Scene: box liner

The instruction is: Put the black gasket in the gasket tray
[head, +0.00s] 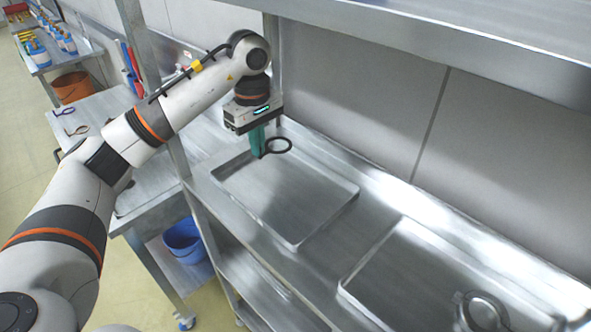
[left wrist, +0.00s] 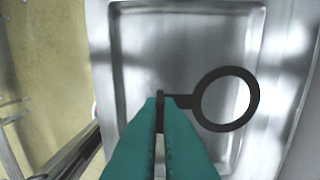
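The black gasket (head: 288,145) is a flat ring with a short tab. My left gripper (head: 260,155) has its teal fingers shut on the tab, and the ring sticks out to the right. In the left wrist view, the gasket (left wrist: 256,101) is seen with its tab between the fingertips of my left gripper (left wrist: 161,104). The gasket is over the far part of a shallow metal tray (head: 322,220), which also shows in the left wrist view (left wrist: 185,15). I cannot tell the exact height above the tray floor. My right gripper is not in view.
A second metal tray (head: 385,240) stands at the lower right on the same shelf, with a round metallic item (head: 482,310) in it. A steel overhead shelf (head: 430,35) spans the top. A blue bucket (head: 184,241) stands below left.

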